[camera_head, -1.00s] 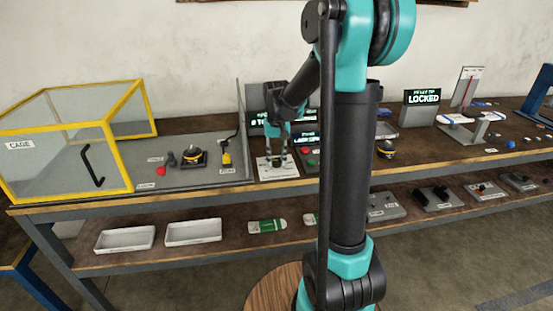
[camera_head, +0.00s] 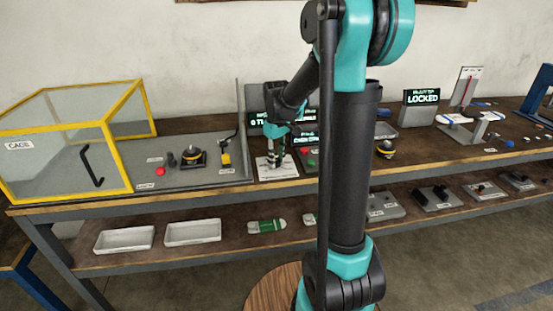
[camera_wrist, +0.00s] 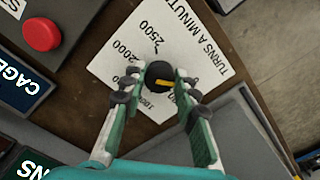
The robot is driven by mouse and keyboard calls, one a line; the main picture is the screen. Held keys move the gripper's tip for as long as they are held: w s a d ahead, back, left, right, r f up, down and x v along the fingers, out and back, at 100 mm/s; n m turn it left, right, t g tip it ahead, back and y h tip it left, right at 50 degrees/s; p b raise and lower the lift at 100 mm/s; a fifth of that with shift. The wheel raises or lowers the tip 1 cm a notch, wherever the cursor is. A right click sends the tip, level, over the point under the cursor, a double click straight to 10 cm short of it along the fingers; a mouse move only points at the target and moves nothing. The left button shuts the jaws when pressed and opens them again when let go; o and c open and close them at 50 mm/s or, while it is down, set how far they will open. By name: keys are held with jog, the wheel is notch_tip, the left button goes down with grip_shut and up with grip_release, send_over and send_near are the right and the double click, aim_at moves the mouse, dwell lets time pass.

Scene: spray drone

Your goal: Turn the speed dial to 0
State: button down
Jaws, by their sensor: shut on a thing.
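The speed dial is a round black knob (camera_wrist: 159,73) with a yellow mark, on a white plate (camera_wrist: 112,66) lettered "TURNS A MINUTE". In the wrist view, 2500, 2000 and 1000 are readable; the fingers cover other numbers. The yellow mark lies toward the right finger; I cannot tell which number it points to. My gripper (camera_wrist: 161,80) is shut on the knob, one finger on each side. In the head view my gripper (camera_head: 277,160) stands over the white plate (camera_head: 288,171), hiding the knob. A display (camera_head: 259,119) behind reads "0 T…", partly hidden by my arm.
A red button (camera_wrist: 42,34) is close by in the wrist view. Left of the plate are a grey board (camera_head: 200,178) with small devices and a yellow-framed cage (camera_head: 68,160). A screen reading LOCKED (camera_head: 422,97) stands farther right.

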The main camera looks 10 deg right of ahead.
aim_at(277, 160)
dwell(0.5)
jog(key=c, duration=1.2)
grip_release()
jog(key=shift+o, duration=0.2)
notch_tip(277, 160, up, 12)
jog(key=s+d+f+m+t, duration=0.2)
jog(key=s+f+m, duration=0.1)
jog(key=s+f, duration=0.6)
jog(key=s+d+f+m+t, duration=0.2)
jog(key=s+f+m, duration=0.2)
jog(key=s+f, duration=0.5)
jog(key=s, duration=0.4)
jog(key=shift+s+f, duration=0.15)
